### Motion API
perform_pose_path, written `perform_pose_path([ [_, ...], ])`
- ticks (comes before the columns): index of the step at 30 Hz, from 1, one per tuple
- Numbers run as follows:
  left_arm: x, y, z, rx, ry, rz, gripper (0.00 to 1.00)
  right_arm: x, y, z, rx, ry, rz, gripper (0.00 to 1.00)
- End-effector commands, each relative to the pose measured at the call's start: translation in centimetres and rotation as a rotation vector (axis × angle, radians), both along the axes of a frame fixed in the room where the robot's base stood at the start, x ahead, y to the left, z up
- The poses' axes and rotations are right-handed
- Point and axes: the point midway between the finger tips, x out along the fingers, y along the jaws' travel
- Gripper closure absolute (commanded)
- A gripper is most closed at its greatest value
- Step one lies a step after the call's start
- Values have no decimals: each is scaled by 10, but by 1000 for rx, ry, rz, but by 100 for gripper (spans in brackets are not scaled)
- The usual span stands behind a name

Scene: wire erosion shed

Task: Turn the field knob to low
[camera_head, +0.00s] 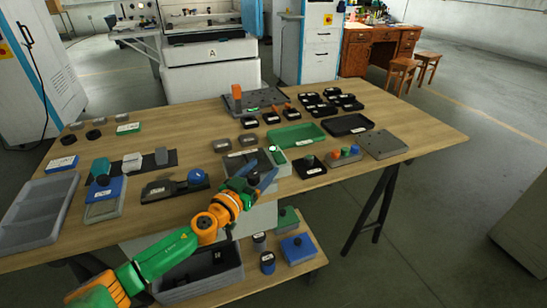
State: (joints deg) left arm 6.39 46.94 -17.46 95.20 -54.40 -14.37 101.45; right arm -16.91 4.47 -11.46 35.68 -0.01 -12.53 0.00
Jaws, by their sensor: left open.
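My left gripper (256,178) reaches in from the lower left over the front edge of the table. Its blue-grey fingers are spread apart and open. A small dark round part (253,179) shows between or just behind the fingers; I cannot tell whether they touch it. A grey unit (236,161) with dark top and labels lies just beyond the gripper, partly hidden by it. Other knob-like parts are a blue one (196,177) on a dark plate to the left and a black one (308,159) to the right. No label reading field or low is legible. My right gripper is not in view.
The wooden table (400,105) carries a grey tray (38,212) at left, a green tray (296,135), a black tray (347,124) and a grey plate (384,144) at right. A lower shelf holds a dark bin (200,275). The table's right end is clear.

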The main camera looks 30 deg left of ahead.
Motion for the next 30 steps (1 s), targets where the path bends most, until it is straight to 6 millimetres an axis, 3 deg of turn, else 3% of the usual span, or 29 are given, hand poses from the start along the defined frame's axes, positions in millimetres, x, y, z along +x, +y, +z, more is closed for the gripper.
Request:
perform_pose_path([
  [9, -1, 0, 0, 1, 0, 2, 28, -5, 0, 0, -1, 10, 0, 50],
  [17, -1, 0, 0, 1, -1, 2, 98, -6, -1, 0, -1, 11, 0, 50],
  [30, -1, 2, 1, -4, -2, 87, 100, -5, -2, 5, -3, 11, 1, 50],
])
